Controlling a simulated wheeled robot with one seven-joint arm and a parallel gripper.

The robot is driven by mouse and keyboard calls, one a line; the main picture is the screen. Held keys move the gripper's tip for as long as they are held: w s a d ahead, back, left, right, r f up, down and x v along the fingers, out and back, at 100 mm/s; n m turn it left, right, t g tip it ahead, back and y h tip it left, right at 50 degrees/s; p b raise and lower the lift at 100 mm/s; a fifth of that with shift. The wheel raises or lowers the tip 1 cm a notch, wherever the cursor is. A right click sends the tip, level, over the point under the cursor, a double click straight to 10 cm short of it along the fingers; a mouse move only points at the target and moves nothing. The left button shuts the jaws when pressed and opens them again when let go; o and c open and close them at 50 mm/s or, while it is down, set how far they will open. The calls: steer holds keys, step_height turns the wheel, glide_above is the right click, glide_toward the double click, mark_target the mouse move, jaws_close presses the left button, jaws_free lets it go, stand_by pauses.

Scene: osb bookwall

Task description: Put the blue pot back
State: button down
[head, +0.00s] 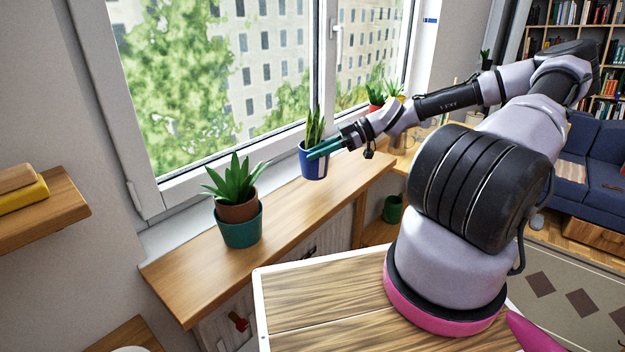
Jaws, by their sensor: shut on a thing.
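The blue pot (314,168) holds an upright snake plant (315,126) and has a white band on its side. It is at the window side of the wooden sill board (290,213), near the window frame. My gripper (322,151), with teal fingers, reaches in from the right and is shut on the blue pot near its rim. The pot is upright. I cannot tell whether its base touches the board.
A teal pot (240,228) with a terracotta pot and a spiky plant stands on the board to the left. A red pot (376,106) and a yellow pot (396,99) stand further back. A green pot (393,209) sits lower. The board's front half is clear.

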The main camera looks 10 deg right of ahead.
mark_target(324, 168)
steer(key=shift+f, duration=2.9)
steer(key=shift+f, duration=0.1)
steer(key=c, duration=0.8)
jaws_free()
steer(key=shift+o, duration=0.2)
